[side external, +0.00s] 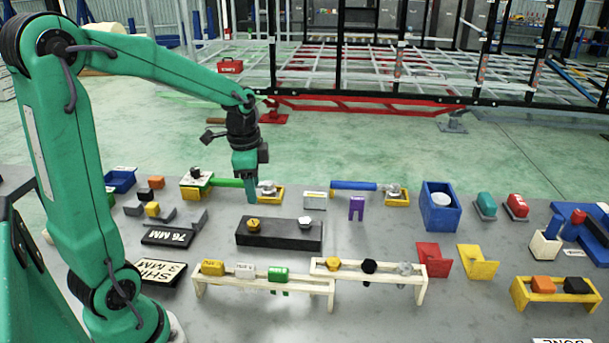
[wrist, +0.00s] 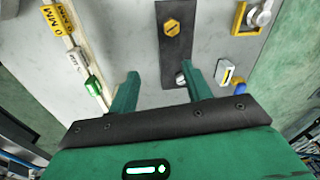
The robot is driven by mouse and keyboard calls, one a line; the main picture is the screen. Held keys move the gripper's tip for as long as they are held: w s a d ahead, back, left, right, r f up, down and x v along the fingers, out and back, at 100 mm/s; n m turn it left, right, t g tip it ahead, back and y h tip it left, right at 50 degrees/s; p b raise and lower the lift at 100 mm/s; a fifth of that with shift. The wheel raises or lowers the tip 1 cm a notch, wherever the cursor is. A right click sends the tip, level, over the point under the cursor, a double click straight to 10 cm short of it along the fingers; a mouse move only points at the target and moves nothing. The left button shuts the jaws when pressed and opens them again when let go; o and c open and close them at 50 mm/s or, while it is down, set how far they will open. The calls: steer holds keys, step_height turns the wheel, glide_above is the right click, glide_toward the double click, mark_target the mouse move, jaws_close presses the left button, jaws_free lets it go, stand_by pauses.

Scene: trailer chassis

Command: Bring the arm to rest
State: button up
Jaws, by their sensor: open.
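My gripper (side external: 252,198) hangs pointing down above the grey table, just behind the dark block (side external: 279,243). In the wrist view its two green fingers (wrist: 167,90) stand apart with nothing held between them. The dark block also shows beyond the fingers in the wrist view (wrist: 174,60). It carries a gold bolt (side external: 253,224) at its left and a silver bolt (side external: 305,222) at its right. My gripper appears clear of both bolts, though its exact height cannot be told.
A green-handled tool (side external: 228,182) lies close by my gripper. Cream racks (side external: 265,288) with coloured blocks stand in front. A blue-handled tool (side external: 353,186), a purple piece (side external: 357,208) and a blue bin (side external: 440,207) stand to the right. A red-framed chassis (side external: 360,105) stands behind.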

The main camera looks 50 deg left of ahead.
steer(key=s+d+r+n+t, duration=0.4)
steer(key=s+d+r+n, duration=0.3)
steer(key=s+d, duration=0.4)
steer(key=shift+s+d, duration=0.2)
steer(key=shift+d, duration=0.3)
steer(key=shift+r, duration=0.1)
stand_by(1.2)
